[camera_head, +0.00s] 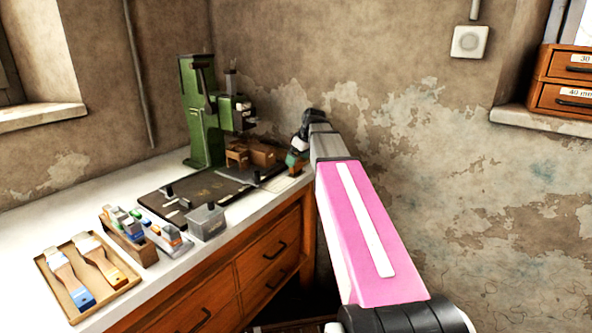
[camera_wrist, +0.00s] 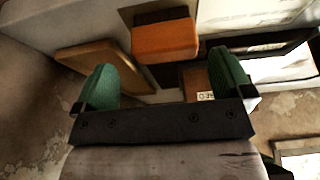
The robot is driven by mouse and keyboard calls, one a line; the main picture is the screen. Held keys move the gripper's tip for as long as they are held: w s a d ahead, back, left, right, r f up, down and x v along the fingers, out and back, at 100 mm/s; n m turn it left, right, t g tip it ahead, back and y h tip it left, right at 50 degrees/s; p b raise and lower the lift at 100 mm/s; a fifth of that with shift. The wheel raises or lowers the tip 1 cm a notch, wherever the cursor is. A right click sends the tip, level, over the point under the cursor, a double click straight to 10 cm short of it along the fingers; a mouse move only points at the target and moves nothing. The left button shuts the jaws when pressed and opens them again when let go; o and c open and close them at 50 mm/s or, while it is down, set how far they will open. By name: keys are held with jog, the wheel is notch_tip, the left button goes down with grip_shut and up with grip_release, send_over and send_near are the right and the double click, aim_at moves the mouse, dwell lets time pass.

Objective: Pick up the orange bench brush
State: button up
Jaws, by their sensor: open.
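Two brushes lie side by side in a shallow tray (camera_head: 52,290) at the near left of the bench in the head view. The orange bench brush (camera_head: 118,281) is the right one, with an orange end towards me and a pale far part. The blue brush (camera_head: 82,297) lies to its left. My gripper (camera_head: 294,160) is far to the right of the tray, by the bench's far right end. Its green fingertips are apart in the wrist view (camera_wrist: 165,80), with nothing between them. The wrist view does not show the brushes.
A green press (camera_head: 203,110) stands at the back of the bench. A dark mat (camera_head: 200,187), a grey box (camera_head: 206,222) and a wooden holder of coloured items (camera_head: 128,246) lie between tray and gripper. Drawers (camera_head: 270,255) are below. An orange-brown block (camera_wrist: 165,42) shows beyond my fingers.

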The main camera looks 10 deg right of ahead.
aim_at(295, 167)
jog(key=x, duration=0.4)
jog(key=shift+s+a+f, duration=0.1)
jog(key=shift+s+f, duration=0.15)
jog(key=shift+f, duration=0.05)
jog(key=c, duration=1.1)
notch_tip(295, 167, up, 10)
jog(key=shift+f, duration=0.1)
jog(key=shift+o, duration=1.1)
jog(key=shift+c, duration=0.2)
jog(key=shift+s, duration=0.15)
